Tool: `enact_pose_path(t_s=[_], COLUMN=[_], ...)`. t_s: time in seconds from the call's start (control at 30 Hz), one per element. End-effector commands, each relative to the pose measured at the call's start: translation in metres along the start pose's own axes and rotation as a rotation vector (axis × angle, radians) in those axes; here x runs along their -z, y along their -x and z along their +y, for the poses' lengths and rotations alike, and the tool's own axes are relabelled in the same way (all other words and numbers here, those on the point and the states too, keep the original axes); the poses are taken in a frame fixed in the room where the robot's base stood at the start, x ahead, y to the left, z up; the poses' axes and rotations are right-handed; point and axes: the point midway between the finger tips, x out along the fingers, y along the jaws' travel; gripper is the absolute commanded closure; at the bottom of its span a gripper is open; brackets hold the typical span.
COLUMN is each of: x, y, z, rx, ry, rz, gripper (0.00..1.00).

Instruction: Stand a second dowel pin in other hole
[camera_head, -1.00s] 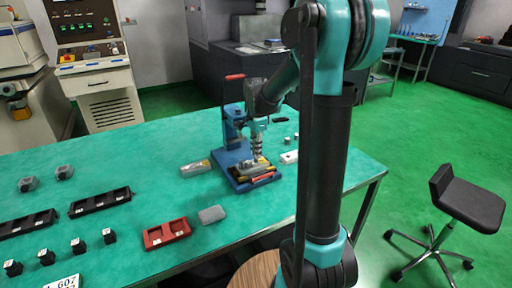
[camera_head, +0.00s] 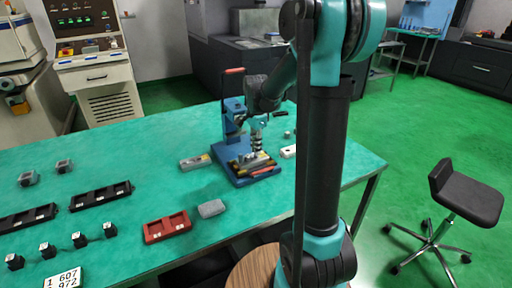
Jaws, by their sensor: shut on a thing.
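My gripper (camera_head: 257,153) points down over the base of a blue arbor press (camera_head: 231,135) with a red-tipped lever. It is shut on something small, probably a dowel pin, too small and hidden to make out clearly. Right below it, a metal work piece (camera_head: 242,164) with yellowish and reddish parts lies on the press base. The holes and any pin standing in them are too small to tell. I cannot tell whether the held thing touches the work piece.
A pale block (camera_head: 196,163) lies left of the press. A red two-pocket tray (camera_head: 167,228) and a grey pad (camera_head: 211,208) lie nearer. Black trays (camera_head: 101,196) and several small black blocks (camera_head: 78,240) stand at left. A stool (camera_head: 465,190) is at right on the floor.

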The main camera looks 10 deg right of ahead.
Motion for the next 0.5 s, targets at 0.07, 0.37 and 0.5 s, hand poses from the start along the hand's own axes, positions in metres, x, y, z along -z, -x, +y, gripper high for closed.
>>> enact_pose_path(t_s=[0.07,0.37,0.5], x=[0.0,0.0,0.0], y=[-0.0011,-0.0009,-0.0009], z=[0.0,-0.0001,-0.0001], rx=[0.0,0.0,0.0], ry=[0.0,0.0,0.0], rz=[0.0,0.0,0.0], gripper=[1.0,0.63,0.63])
